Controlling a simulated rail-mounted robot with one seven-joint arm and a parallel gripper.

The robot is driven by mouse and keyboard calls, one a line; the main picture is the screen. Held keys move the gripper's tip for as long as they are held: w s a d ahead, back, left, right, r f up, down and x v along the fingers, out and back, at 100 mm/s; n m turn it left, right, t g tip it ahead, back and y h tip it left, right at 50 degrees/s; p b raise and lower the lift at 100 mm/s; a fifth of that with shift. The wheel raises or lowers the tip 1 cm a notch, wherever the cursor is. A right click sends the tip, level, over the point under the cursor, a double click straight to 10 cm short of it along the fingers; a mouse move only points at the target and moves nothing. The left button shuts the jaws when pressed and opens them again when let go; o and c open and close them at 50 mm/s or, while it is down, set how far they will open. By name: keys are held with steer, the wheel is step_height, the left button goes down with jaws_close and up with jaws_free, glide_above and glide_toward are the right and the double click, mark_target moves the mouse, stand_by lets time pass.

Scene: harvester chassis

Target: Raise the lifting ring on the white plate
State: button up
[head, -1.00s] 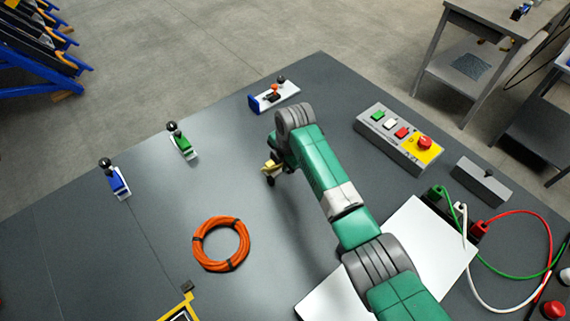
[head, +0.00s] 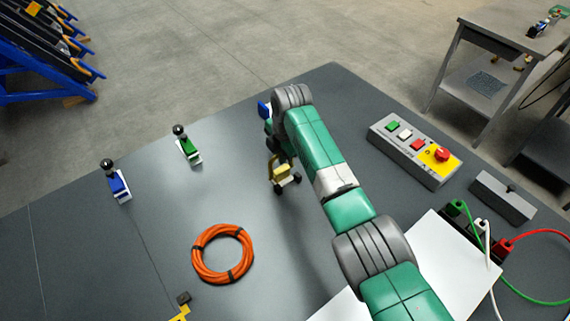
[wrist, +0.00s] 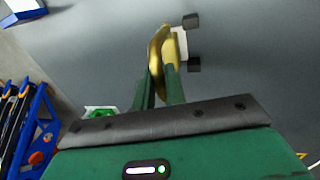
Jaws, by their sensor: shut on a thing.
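The gold lifting ring (wrist: 156,52) stands between the green fingers of my gripper (wrist: 160,74) in the wrist view. The fingers are shut on it. A small piece of the white plate (wrist: 182,44) shows beside the ring, between two black blocks (wrist: 191,21). In the head view the yellow-gold ring (head: 283,171) shows just left of my green arm, with black parts at its foot. The arm hides my fingertips and most of the plate there. I cannot tell how far the ring is raised.
Blue (head: 117,184) and green (head: 187,147) levers stand to the left. A coil of orange cable (head: 222,254) lies in front. A button box (head: 413,149), a grey block (head: 503,197) and plugged cables are on the right. The tabletop between the coil and the levers is clear.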

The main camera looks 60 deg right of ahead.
steer(key=shift+w+d, duration=0.1)
steer(key=shift+w, duration=0.1)
steer(key=shift+w+d+b, duration=0.2)
steer(key=shift+w+b, duration=0.25)
steer(key=shift+b, duration=0.55)
steer(key=o, duration=0.8)
steer(key=shift+o, duration=0.2)
